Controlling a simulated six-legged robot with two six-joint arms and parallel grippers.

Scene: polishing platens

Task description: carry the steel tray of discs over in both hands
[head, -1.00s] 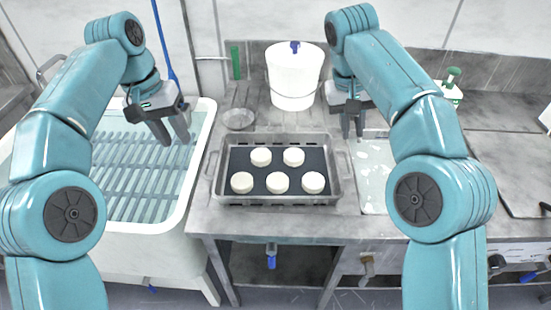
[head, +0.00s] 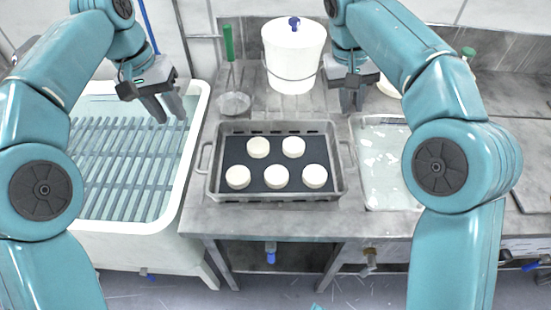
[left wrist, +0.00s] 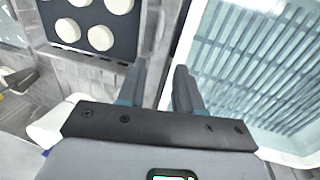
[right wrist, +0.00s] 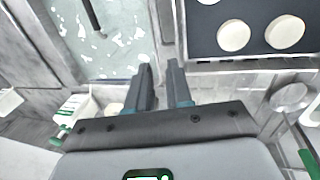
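The steel tray (head: 277,197) sits flat on the steel bench, with a loop handle at its left and right ends. Several round white discs (head: 276,177) lie on its dark mat. My left gripper (head: 172,110) is open and empty above the white tub's right side, left of and apart from the tray. My right gripper (head: 352,98) is open and empty, above the bench behind the tray's right end, and apart from the tray. Part of the tray's mat and discs (right wrist: 233,36) shows in the right wrist view and also in the left wrist view (left wrist: 100,38).
The white tub (head: 150,228) with a slatted rack stands left of the bench. A white lidded bucket (head: 293,60) and a strainer with a green handle (head: 234,103) are behind the tray. A shallow wet basin (head: 390,185) lies right of the tray.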

